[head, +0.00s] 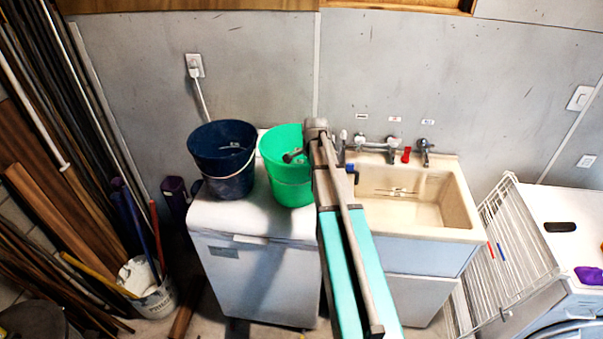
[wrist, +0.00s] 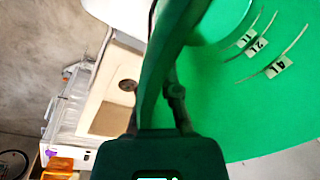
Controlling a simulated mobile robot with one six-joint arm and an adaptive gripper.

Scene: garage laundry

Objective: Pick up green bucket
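The green bucket (head: 287,180) stands upright on the white top-loading machine, right of a dark blue bucket. My arm hides part of its right side. My gripper (head: 292,156) is at the bucket, its dark end showing in front of the bucket's upper part. In the wrist view the bucket's green inside (wrist: 265,110) fills the right, with litre marks on it. A dark green strip, which looks like the bucket's wall, runs up from between the dark finger parts of my gripper. The fingertips are hidden, so I cannot tell whether they are shut on the wall.
The dark blue bucket (head: 223,160) stands close on the left on the white machine (head: 255,275). A sink (head: 450,205) with taps (head: 391,148) is on the right. A wire rack (head: 515,260) stands farther right. Poles and planks lean at the left.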

